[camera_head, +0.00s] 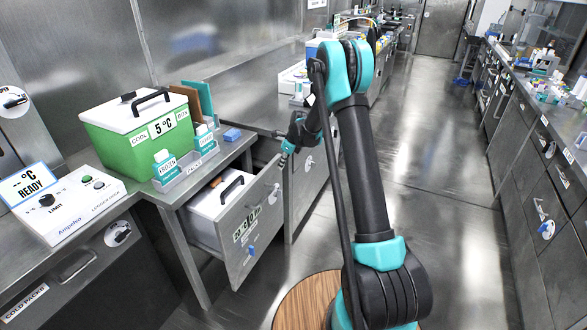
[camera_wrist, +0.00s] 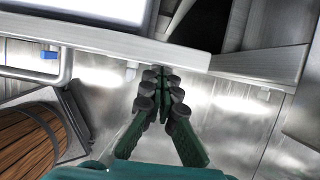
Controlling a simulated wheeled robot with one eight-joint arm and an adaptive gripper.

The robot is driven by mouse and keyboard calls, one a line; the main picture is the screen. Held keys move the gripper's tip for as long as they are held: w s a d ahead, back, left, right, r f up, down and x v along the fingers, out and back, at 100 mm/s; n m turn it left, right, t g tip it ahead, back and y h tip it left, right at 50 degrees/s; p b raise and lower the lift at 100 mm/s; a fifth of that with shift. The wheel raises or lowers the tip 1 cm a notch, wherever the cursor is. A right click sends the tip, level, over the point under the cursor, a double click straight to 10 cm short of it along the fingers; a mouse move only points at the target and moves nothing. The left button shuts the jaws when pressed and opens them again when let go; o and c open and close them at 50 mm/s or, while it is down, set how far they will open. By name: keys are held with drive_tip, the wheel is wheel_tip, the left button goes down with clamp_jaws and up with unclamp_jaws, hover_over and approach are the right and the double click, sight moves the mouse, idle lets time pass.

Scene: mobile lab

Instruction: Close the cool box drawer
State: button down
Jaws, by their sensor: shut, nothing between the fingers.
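The cool box drawer (camera_head: 247,232) under the counter is pulled out, its grey front standing well away from the cabinet. Inside it sits a white-lidded box (camera_head: 212,200) with a black handle. The drawer front carries a temperature label and a blue tag. My gripper (camera_head: 287,152) is shut and empty, at the upper right corner of the drawer front. In the wrist view, my closed fingertips (camera_wrist: 163,72) reach the edge of the drawer front (camera_wrist: 100,36); I cannot tell whether they touch it.
A control panel (camera_head: 68,205) is at the left. A round wooden surface (camera_head: 305,300) lies low in front. The aisle floor (camera_head: 440,200) is clear.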

drive_tip(key=w+a, duration=0.7)
drive_tip(key=a, duration=0.6)
drive_tip(key=shift+w+a, duration=0.25)
drive_tip(key=shift+w, duration=0.15)
